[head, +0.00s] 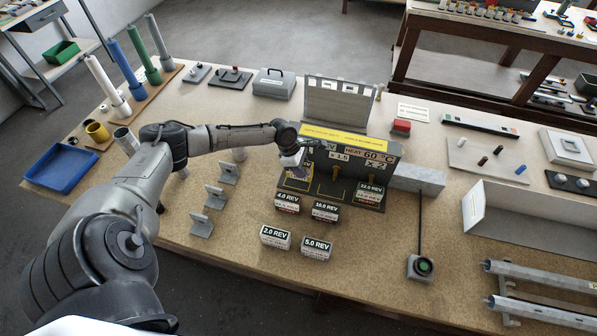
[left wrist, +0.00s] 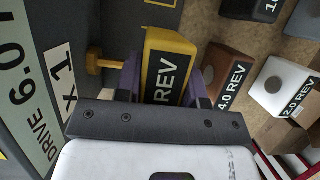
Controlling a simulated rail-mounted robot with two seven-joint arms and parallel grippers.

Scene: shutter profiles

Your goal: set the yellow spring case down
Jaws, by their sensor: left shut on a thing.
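My left gripper (head: 295,170) is over the left part of the dark test station (head: 345,160). In the left wrist view, its purple fingers (left wrist: 165,88) are shut on the yellow spring case (left wrist: 163,45), one on each side. The case's black label reads REV; its number is hidden. In the head view the gripper mostly covers the case. I cannot tell whether its underside touches the station. A yellow peg (left wrist: 103,62) shows beside the case in the left wrist view. My right gripper is not in view.
Cases marked 4.0 REV (head: 287,203), 10.0 REV (head: 326,212), 2.0 REV (head: 275,238) and 5.0 REV (head: 316,249) stand in front of the station. The 22.0 REV case (head: 369,195) is at its right. Grey brackets (head: 215,196) stand to the left.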

